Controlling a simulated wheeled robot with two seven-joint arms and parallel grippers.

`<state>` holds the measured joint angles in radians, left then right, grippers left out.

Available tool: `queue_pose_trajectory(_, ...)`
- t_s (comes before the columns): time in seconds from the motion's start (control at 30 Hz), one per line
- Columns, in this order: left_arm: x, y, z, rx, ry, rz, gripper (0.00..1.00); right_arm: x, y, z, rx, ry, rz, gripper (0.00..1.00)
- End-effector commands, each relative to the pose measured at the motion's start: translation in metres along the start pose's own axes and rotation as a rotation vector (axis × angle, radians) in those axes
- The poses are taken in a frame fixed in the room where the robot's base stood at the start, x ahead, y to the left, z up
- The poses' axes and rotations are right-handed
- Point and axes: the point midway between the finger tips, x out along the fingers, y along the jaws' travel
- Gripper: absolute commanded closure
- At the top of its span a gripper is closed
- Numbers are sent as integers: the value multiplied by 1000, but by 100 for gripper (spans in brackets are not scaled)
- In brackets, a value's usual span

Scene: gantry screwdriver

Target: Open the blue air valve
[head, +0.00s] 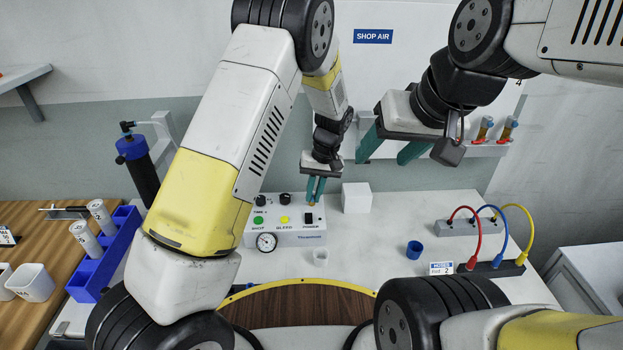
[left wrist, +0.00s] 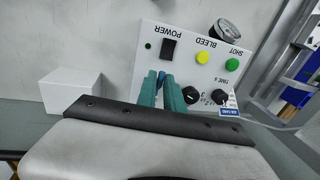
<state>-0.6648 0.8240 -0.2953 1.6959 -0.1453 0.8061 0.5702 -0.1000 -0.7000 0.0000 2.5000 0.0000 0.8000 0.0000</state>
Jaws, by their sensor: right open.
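My left gripper (head: 316,192) points down at the back of the white control box (head: 287,238) in the head view. Its teal fingers are close together. In the left wrist view, a small blue piece, seemingly the handle of the blue air valve (left wrist: 161,77), shows between the fingers (left wrist: 162,88). A small brass-coloured spot shows just under the fingertips in the head view. The fingers hide most of the valve, so its handle angle cannot be told. My right gripper (head: 392,150) is open and empty, high in front of the back wall.
The box has knobs, green and yellow buttons, a black power switch and a round gauge (head: 266,242). A white block (head: 356,198) stands right of my left gripper. A blue rack (head: 105,255) stands left.

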Motion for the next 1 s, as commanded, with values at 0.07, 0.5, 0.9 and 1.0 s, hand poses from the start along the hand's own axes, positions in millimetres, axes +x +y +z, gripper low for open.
queue_pose_trajectory(0.07, -1, 0, -1, -1, 2, 1, 71, 0, 0, 0, 0, 0, 0, 41)
queue_pose_trajectory(0.5, -11, 1, 0, 2, 1, 1, 69, 0, 0, 0, 0, 0, 0, 41)
queue_pose_trajectory(0.9, -72, 1, 0, 1, 1, 1, 69, 0, 0, 0, 0, 0, 0, 41)
queue_pose_trajectory(1.0, -77, 0, 0, 1, 0, 1, 69, 0, 0, 0, 0, 0, 0, 41)
